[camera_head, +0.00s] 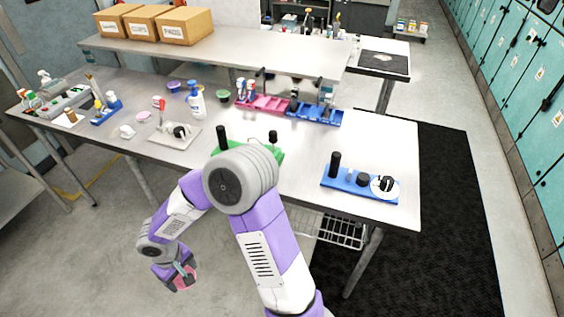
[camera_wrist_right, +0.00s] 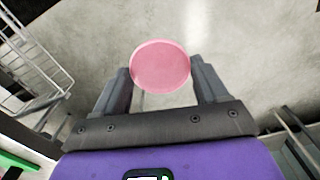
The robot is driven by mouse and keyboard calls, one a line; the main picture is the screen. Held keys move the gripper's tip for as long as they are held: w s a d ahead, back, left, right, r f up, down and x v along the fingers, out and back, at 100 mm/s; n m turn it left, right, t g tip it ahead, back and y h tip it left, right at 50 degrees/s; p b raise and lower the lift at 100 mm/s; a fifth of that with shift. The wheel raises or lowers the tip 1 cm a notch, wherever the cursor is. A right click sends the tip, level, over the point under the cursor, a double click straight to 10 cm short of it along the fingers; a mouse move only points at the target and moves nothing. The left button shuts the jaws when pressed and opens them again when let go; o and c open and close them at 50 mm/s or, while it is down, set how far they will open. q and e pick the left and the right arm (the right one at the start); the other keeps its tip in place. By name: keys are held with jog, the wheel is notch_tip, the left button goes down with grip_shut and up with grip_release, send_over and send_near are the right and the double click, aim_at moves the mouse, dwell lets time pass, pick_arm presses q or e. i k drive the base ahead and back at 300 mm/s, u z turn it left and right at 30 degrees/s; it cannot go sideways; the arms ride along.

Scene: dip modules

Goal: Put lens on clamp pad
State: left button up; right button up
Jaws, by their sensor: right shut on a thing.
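A pink round lens (camera_wrist_right: 160,66) sits between the fingers of my right gripper (camera_wrist_right: 163,80), which is shut on it. In the head view the lens (camera_head: 184,284) and right gripper (camera_head: 181,275) are low at the left, in front of the table's front edge and over the floor. I cannot tell which surface is the clamp pad. My left gripper is not in view.
A green fixture (camera_head: 277,152) is partly hidden behind my right arm. A blue fixture (camera_head: 345,179) with black posts stands at the table's right.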

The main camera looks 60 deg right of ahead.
aim_at(364, 177)
jog(key=z, duration=1.2)
